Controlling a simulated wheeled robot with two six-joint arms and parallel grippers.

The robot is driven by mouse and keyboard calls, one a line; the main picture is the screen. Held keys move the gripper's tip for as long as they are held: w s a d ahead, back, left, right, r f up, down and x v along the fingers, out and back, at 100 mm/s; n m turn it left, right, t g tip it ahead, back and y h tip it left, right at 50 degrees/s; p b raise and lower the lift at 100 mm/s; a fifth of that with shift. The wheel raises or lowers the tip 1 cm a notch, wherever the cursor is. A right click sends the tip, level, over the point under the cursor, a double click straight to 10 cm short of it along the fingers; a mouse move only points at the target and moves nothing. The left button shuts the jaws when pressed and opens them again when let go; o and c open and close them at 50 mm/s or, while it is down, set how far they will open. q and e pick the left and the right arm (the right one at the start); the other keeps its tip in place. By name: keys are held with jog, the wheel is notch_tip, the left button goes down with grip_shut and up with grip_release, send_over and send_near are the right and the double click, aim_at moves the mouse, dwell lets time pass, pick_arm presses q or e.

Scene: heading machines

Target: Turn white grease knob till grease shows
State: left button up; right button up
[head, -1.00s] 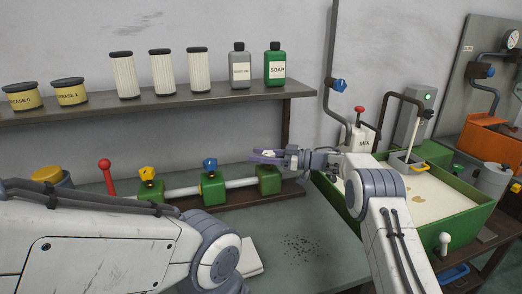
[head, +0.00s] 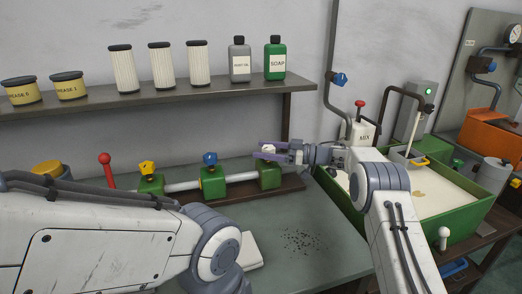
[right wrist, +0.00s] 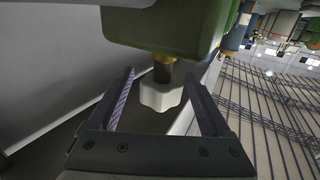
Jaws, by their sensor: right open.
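The white grease knob (head: 269,148) sits on a dark stem on top of the rightmost green block (head: 269,176) of the pipe row. In the right wrist view the white lobed knob (right wrist: 161,94) shows below the green block (right wrist: 165,28). My right gripper (head: 263,152) is open, its purple-grey fingers reaching in from the right on both sides of the knob. In the right wrist view my right gripper (right wrist: 160,88) has clear gaps beside the knob, which lies between the fingers. No grease shows at this block. My left gripper is out of view; only its arm shows.
A yellow knob (head: 147,167) and a blue knob (head: 210,159) top the other green blocks. A red-knobbed lever (head: 104,159) stands at left. A shelf (head: 150,103) with jars, filters and bottles hangs above. A green tank (head: 448,226) of pale liquid is at right.

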jog(key=s+d, duration=0.1)
jog(key=d, duration=0.7)
jog(key=shift+s+d+b, duration=0.4)
jog(key=shift+b, duration=0.05)
